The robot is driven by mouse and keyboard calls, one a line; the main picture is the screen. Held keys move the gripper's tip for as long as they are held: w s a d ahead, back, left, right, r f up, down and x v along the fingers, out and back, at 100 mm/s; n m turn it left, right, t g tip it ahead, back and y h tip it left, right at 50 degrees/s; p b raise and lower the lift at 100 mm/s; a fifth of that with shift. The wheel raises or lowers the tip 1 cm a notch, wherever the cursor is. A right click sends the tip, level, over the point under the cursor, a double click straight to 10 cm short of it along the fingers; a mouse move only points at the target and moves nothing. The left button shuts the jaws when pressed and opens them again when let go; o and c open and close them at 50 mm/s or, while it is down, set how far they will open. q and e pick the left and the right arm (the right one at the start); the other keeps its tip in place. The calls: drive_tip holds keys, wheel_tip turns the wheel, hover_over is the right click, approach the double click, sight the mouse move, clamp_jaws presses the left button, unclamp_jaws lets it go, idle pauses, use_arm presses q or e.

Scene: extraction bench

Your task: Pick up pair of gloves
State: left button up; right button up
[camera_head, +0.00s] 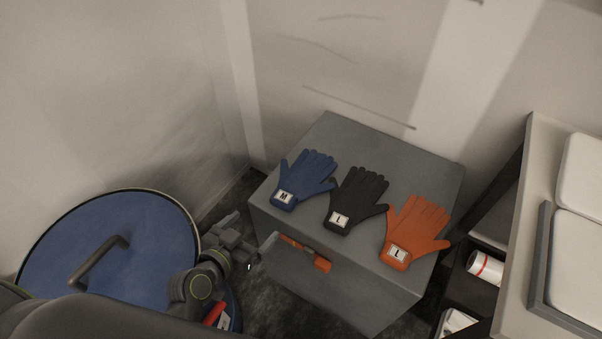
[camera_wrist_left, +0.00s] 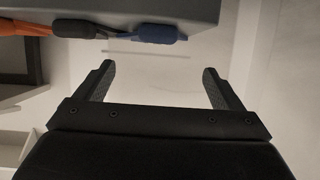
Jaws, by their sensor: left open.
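Three gloves lie in a row on top of a grey cabinet (camera_head: 372,297). They are a blue one marked M (camera_head: 303,182), a black one marked L (camera_head: 353,200) and an orange one marked L (camera_head: 413,230). Whether each is a single glove or a stacked pair I cannot tell. My left gripper (camera_head: 249,231) is open and empty, left of the cabinet's front edge and apart from the gloves. In the left wrist view, blue (camera_wrist_left: 157,33), black (camera_wrist_left: 75,29) and orange (camera_wrist_left: 22,28) gloves show edge-on at the top, beyond the open fingers (camera_wrist_left: 158,83). My right gripper does not show.
The cabinet front has an orange handle (camera_head: 306,253) close to my left gripper. A round blue lid with a grey handle (camera_head: 105,262) is at lower left. Shelving with a white roll (camera_head: 485,267) and a bench (camera_head: 541,160) stand at right. Walls close off the back.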

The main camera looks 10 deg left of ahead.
sight(279, 204)
use_arm(q)
drive_tip(key=x, duration=0.9)
drive_tip(key=shift+f, duration=0.1)
drive_tip(key=shift+x, duration=2.65)
drive_tip(key=shift+d, duration=0.15)
drive_tip(key=c, duration=1.1)
